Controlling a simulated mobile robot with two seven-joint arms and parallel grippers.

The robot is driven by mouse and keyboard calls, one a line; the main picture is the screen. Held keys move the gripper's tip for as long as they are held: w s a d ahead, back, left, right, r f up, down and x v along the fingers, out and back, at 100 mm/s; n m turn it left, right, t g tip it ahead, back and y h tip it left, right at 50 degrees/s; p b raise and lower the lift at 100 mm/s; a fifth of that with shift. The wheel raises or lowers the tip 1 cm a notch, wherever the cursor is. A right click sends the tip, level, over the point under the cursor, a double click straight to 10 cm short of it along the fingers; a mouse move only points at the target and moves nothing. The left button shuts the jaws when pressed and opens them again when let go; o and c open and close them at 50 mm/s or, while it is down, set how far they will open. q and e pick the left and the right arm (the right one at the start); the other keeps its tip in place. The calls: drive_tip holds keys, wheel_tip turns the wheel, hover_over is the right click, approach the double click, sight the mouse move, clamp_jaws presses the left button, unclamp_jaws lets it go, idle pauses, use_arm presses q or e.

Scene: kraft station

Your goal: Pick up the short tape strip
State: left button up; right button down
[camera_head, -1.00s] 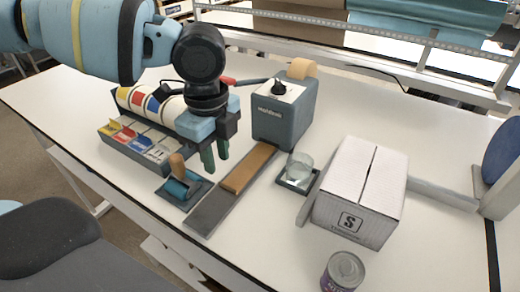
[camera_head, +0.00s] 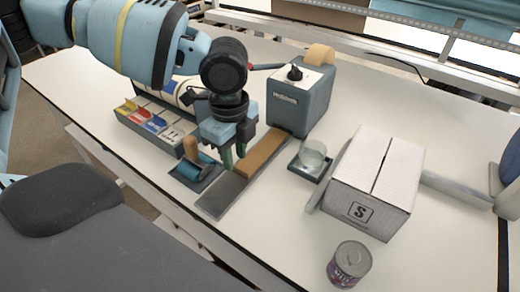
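A short brown strip (camera_head: 262,154), which looks like the tape strip, lies on a long grey plate (camera_head: 222,196) in front of the tape dispenser (camera_head: 298,103). My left gripper (camera_head: 234,156) points down just left of the brown strip, over the grey plate. Whether the fingertips touch the plate cannot be told. My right gripper is not in view.
A roller with a wooden handle (camera_head: 192,148) stands left of the plate. A sectioned tray (camera_head: 150,128) is behind it. A glass jar (camera_head: 313,155), white carton (camera_head: 375,180) and can (camera_head: 349,264) stand to the right. The table front is clear.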

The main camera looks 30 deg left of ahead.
sight(246, 167)
use_arm(q)
wheel_tip(246, 167, down, 2)
drive_tip(key=shift+w+f, duration=0.1)
drive_tip(key=shift+f, duration=0.15)
drive_tip(key=shift+c, duration=0.2)
clamp_jaws()
drive_tip(key=shift+r, duration=0.15)
